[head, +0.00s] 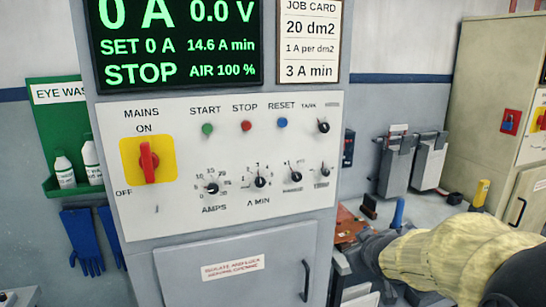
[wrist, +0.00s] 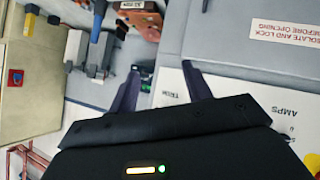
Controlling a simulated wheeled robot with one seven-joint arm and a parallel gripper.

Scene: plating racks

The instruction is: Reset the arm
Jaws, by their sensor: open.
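My gripper (wrist: 161,68) shows in the wrist view with its two dark fingers apart and nothing between them. It is beside the grey control cabinet, whose door (wrist: 235,35) and white control panel (wrist: 245,98) lie to the right in that view. In the head view my arm, in a yellowish sleeve, comes in from the lower right, and I cannot make out the fingers there. The head view shows the cabinet's panel (head: 240,150) with a red mains switch (head: 149,162) on a yellow plate, START, STOP and RESET buttons and several knobs. The display (head: 178,45) reads STOP, 0 A.
A job card (head: 309,40) is right of the display. Blue gloves (head: 83,240) and a green eyewash shelf (head: 50,188) are at left. Grey tanks (head: 412,160) stand by the back wall, and a beige cabinet (head: 482,95) is at right. A brown board (head: 350,226) lies near my arm.

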